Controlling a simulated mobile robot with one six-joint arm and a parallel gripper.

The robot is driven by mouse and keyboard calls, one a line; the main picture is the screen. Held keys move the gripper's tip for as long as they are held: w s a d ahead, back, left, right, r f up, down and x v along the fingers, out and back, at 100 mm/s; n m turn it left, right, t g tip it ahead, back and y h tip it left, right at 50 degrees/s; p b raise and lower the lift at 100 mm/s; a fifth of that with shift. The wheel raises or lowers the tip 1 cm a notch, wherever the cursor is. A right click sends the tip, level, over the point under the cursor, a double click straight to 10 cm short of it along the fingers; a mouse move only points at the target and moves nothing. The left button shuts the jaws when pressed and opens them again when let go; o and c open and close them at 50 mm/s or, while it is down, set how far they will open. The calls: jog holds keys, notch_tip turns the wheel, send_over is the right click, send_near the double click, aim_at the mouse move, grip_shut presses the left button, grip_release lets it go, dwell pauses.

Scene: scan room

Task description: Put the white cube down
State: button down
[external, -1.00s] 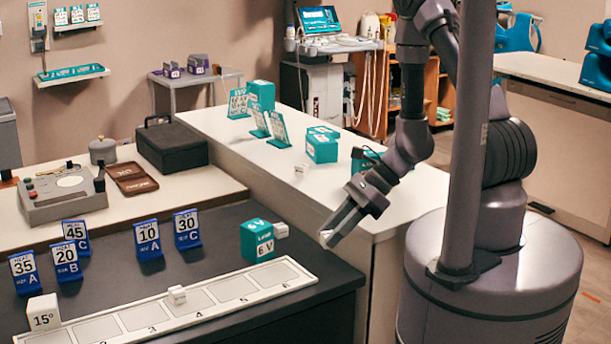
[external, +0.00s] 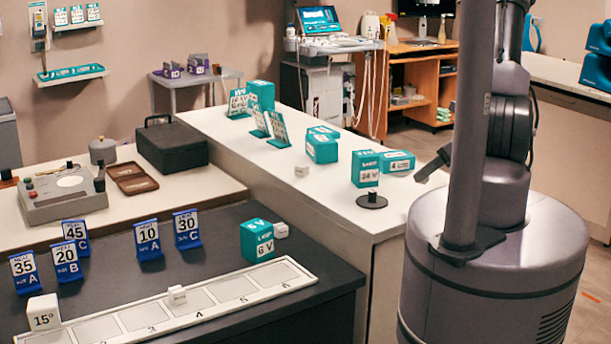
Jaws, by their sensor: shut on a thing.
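My gripper's jaws do not show now; my column hides most of the arm. A short dark grey piece of my arm juts out left of the column, and I cannot tell which part it is. No white cube shows in a grip. Small white cubes show elsewhere: one (external: 301,170) on the white counter (external: 232,140), one (external: 281,230) beside the teal 6 V box (external: 257,240), and one (external: 177,294) on the numbered strip (external: 75,330). A larger white cube marked 15° (external: 43,312) stands at the strip's left end.
Teal boxes (external: 364,168) and a dark round stand (external: 371,201) are near the counter's right end. Blue number signs (external: 148,240) stand on the dark table (external: 215,215). A black case (external: 172,147) sits behind. The counter's front middle is clear.

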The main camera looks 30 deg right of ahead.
jog(key=w+d, duration=0.1)
jog(key=w, duration=0.2)
jog(key=w+d, duration=0.2)
jog(key=w, duration=0.1)
jog(key=w+d, duration=0.1)
jog(key=w, duration=0.2)
jog(key=shift+d+f, duration=0.25)
jog(key=shift+f, duration=0.1)
jog(key=shift+w+d+f, duration=0.1)
jog(key=shift+w+f, duration=0.1)
jog(key=shift+f, duration=0.05)
jog(key=shift+f+b, duration=0.4)
jog(key=shift+f, duration=1.15)
jog(key=shift+f, duration=0.15)
jog(key=c, duration=1.1)
grip_release()
jog(key=shift+c, duration=0.2)
